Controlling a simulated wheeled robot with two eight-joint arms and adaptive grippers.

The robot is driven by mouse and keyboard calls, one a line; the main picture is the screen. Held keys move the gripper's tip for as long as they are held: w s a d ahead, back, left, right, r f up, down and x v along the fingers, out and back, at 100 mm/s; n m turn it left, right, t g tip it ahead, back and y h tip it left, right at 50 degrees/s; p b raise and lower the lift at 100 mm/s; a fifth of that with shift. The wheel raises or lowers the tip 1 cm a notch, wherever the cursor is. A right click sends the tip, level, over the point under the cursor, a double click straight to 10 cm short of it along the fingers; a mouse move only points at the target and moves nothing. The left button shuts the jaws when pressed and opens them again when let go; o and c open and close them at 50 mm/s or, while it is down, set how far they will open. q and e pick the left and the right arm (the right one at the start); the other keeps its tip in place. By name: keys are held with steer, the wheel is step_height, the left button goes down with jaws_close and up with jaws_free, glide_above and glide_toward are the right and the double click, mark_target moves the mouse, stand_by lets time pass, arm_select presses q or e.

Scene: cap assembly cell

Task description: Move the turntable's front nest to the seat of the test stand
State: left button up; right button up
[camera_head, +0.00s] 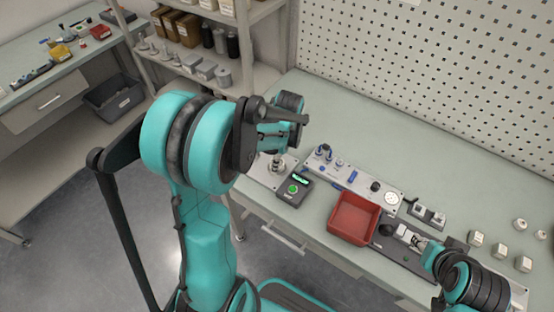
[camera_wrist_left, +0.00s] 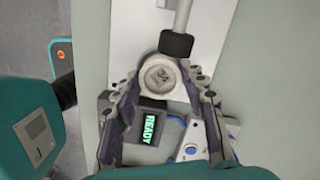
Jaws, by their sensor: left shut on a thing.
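In the left wrist view a round grey metal piece marked 34 (camera_wrist_left: 161,77) sits between the fingertips of my left gripper (camera_wrist_left: 163,82), which is shut on it. A rod with a black tip (camera_wrist_left: 177,44), seemingly of the test stand, is right beside the piece in that view; I cannot tell whether they touch. The pale plate (camera_wrist_left: 138,30) lies below. In the head view the pale plate (camera_head: 262,181) and a metal part (camera_head: 278,164) show under my left wrist. My right gripper (camera_head: 424,246) is low at the right; its fingers are unclear. I cannot make out the turntable.
A control box (camera_head: 294,189) with a green button stands by the plate; its display (camera_wrist_left: 150,129) reads READY. A silver panel with blue parts (camera_head: 350,178), a red bin (camera_head: 354,217) and several small pale blocks (camera_head: 476,238) stand to the right. The back of the bench is clear.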

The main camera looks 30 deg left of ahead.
arm_select(q)
steer(key=shift+f+b, duration=0.45)
steer(key=shift+f, duration=0.15)
stand_by(0.3)
steer(key=o, duration=1.2)
steer(key=shift+o, duration=0.2)
step_height(320, 180, up, 12)
steer(key=d, duration=0.1)
steer(key=s+d+n+t+h, duration=0.1)
steer(key=s+d+n+t, duration=0.6)
steer(key=n, duration=0.7)
steer(key=s+d, duration=0.2)
steer(key=s, duration=0.2)
steer(key=shift+d+r+t, duration=0.15)
steer(key=shift+d+t, duration=0.15)
